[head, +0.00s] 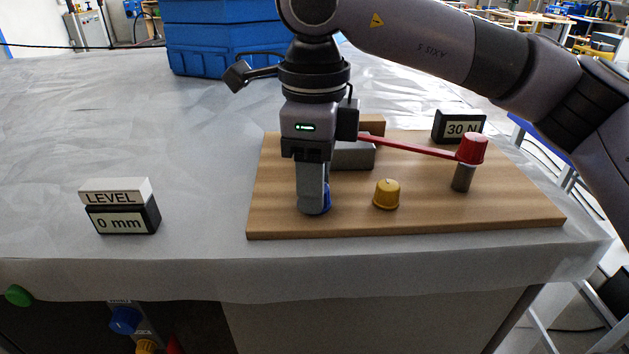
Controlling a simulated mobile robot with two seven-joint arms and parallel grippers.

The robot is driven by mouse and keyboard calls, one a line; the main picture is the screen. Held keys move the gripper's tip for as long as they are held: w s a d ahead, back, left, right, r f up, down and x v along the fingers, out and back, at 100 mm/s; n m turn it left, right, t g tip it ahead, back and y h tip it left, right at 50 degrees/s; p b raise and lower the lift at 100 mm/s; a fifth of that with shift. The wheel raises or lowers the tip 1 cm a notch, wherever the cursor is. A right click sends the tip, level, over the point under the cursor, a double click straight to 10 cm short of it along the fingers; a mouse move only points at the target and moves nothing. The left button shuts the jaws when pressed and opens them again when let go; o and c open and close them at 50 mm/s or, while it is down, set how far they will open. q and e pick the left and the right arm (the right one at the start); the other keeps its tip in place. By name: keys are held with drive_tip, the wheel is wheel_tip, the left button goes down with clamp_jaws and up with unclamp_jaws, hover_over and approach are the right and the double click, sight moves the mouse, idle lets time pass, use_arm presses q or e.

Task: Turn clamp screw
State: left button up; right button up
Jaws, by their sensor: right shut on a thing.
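My right gripper (312,208) points straight down over the left part of a wooden board (440,208). Its fingers are shut on a blue knob (328,198), which shows only as a sliver behind them. A yellow knob (386,194) with a white mark on top stands on the board to the right, apart from the gripper. A red lever (415,147) with a red cap (472,148) on a grey post runs across the board behind. I cannot tell from the view which part is the clamp screw. My left gripper is not in view.
A grey block (354,153) sits behind my gripper, partly hidden. A display (459,127) reads "30 N" at the back right. A "LEVEL" display (121,207) reads "0 mm" at left. A blue crate (222,40) stands behind. The left tabletop is largely clear.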

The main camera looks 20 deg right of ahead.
drive_tip(key=m, duration=0.5)
drive_tip(key=shift+b, duration=0.35)
idle(0.4)
drive_tip(key=o, duration=1.1)
drive_tip(key=shift+c, duration=0.2)
drive_tip(key=shift+r, duration=0.1)
wheel_tip(320, 180, up, 7)
drive_tip(key=shift+r+p, duration=0.1)
drive_tip(key=shift+p, duration=0.45)
